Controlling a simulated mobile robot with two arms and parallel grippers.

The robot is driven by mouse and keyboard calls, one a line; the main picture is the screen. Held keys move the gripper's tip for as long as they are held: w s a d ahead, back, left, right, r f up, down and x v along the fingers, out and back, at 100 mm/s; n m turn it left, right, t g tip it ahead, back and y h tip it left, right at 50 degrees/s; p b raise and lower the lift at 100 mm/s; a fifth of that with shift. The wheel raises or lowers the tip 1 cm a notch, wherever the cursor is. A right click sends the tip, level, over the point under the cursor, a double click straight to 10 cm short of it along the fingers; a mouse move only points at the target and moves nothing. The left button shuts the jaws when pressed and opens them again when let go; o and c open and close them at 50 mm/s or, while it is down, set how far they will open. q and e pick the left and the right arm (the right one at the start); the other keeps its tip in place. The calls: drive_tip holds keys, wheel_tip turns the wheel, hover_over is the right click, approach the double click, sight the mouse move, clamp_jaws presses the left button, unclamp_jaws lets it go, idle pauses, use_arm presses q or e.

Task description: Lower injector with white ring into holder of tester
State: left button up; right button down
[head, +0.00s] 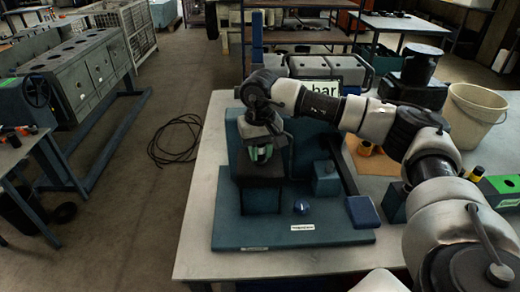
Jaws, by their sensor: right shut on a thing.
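The tester stands on the table, with a blue-green base plate (290,235), a tall back plate and a dark holder block (262,168) at its left. My right arm reaches in from the right and bends down over this block. My right gripper (262,143) points down just above the block, shut on the injector (262,154). Only a short piece of the injector shows, with pale and green tones. Its white ring cannot be made out clearly. Its lower end is hidden, so I cannot tell whether it is inside the holder. My left gripper is not in view.
A cream bucket (470,118) and a dark cylindrical device (416,75) stand at the back right. The table (200,220) is bare left of the tester.

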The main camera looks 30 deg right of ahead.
idle(0.4)
drive_tip(key=shift+c, duration=2.3)
unclamp_jaws()
drive_tip(key=shift+r+p, duration=2)
drive_tip(key=shift+r, duration=1.55)
drive_tip(key=shift+f, duration=0.1)
